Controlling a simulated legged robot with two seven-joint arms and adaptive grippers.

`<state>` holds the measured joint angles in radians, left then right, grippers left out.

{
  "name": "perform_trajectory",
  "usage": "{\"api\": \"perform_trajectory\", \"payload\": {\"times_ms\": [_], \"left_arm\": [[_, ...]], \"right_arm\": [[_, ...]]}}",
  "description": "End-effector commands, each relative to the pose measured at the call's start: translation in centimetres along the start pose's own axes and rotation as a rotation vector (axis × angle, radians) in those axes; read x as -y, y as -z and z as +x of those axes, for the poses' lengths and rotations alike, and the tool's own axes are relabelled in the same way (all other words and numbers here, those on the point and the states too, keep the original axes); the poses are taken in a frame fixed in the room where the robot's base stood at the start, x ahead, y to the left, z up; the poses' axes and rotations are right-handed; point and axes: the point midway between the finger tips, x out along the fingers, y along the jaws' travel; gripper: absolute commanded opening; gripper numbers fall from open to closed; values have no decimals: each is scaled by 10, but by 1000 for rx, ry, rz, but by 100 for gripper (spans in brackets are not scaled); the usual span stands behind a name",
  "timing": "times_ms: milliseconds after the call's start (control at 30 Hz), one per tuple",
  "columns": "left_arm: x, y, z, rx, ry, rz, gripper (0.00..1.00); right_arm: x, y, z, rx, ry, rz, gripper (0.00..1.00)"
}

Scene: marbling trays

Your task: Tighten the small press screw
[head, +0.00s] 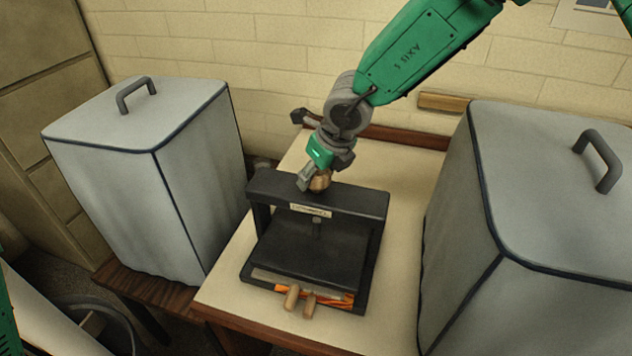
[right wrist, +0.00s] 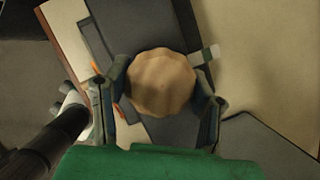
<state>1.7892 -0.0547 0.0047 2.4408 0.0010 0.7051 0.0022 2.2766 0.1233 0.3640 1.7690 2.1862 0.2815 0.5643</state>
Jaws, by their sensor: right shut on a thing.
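The small black press (head: 318,240) stands on a pale table, with a flat dark plate under its crossbar (head: 335,199). A thin screw shaft (head: 317,230) shows between the crossbar and the plate. The screw's round wooden knob (head: 320,182) sits on top of the crossbar, partly hidden by my right gripper (head: 316,176). In the right wrist view the faceted knob (right wrist: 160,82) lies between the two fingers of my right gripper (right wrist: 160,92), which is shut on it. Orange-patterned sheets (head: 335,297) show at the press's front edge. My left gripper is out of view.
Two wooden pegs (head: 300,300) stick out at the press's front. Grey covered boxes with handles stand left (head: 130,165) and right (head: 540,200) of the pale table (head: 400,230). A brick wall (head: 270,60) is behind. A dark bin (head: 95,325) is at lower left.

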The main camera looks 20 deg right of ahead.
Motion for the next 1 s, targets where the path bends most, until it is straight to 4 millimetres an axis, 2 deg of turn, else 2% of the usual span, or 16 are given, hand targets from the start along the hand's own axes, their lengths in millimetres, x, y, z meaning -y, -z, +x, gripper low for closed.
{"api": "perform_trajectory", "payload": {"times_ms": [33,100,400,1000], "left_arm": [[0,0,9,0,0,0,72],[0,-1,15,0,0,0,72],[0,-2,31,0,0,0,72],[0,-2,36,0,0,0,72]], "right_arm": [[1,-1,3,5,18,30,21],[1,-1,2,6,37,76,21],[0,-2,1,6,99,238,21],[0,-3,-2,6,125,305,21]]}}
